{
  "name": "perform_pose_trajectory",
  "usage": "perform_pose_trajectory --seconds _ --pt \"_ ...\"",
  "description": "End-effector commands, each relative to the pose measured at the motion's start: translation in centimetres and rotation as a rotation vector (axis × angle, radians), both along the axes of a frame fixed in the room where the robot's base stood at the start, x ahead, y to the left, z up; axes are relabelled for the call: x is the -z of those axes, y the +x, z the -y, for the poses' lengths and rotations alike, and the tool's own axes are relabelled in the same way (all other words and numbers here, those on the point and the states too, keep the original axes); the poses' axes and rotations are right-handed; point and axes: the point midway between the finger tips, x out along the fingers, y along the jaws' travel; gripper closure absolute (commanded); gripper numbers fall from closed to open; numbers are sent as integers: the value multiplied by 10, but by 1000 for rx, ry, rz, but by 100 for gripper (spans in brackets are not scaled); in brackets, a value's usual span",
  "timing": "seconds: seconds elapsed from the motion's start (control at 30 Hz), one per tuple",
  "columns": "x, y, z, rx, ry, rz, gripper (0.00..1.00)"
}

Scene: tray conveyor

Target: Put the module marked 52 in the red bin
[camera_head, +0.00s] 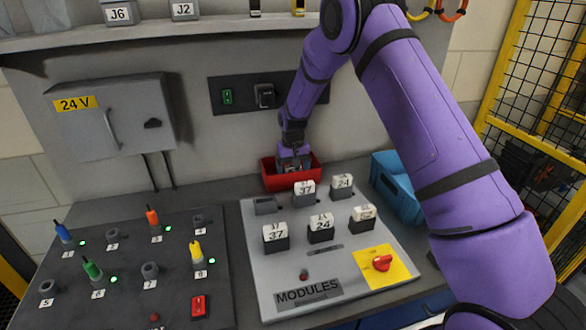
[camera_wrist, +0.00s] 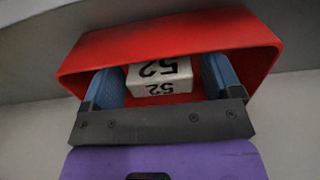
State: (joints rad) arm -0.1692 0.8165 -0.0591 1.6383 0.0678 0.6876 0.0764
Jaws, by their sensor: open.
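The red bin (camera_head: 268,176) stands at the back of the bench, behind the modules panel. My gripper (camera_head: 294,164) points down into it. In the wrist view the red bin (camera_wrist: 110,47) surrounds the white module marked 52 (camera_wrist: 157,77). The module is within the bin's walls, between the two blue fingers of my gripper (camera_wrist: 160,82). The fingers are open, with a visible gap on at least the left side of the module. The bin's floor under the module is hidden. In the head view my gripper and the bin's front wall hide the module.
The modules panel (camera_head: 262,275) holds several white-topped modules marked 37 or 24, one unreadable (camera_head: 363,214), and an empty-looking socket (camera_head: 265,204). A blue bin (camera_head: 398,190) stands to the right. A board with coloured plugs (camera_head: 130,285) lies left. A grey 24 V cabinet (camera_head: 130,125) is behind.

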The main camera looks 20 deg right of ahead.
Motion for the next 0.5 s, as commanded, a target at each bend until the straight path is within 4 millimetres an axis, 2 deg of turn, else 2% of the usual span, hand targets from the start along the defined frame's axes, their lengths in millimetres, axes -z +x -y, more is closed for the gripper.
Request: perform_pose_trajectory --seconds 0.17,0.5 --pt "-5 0 0 0 0 1 15" --pt "-56 0 0 0 0 2 15"
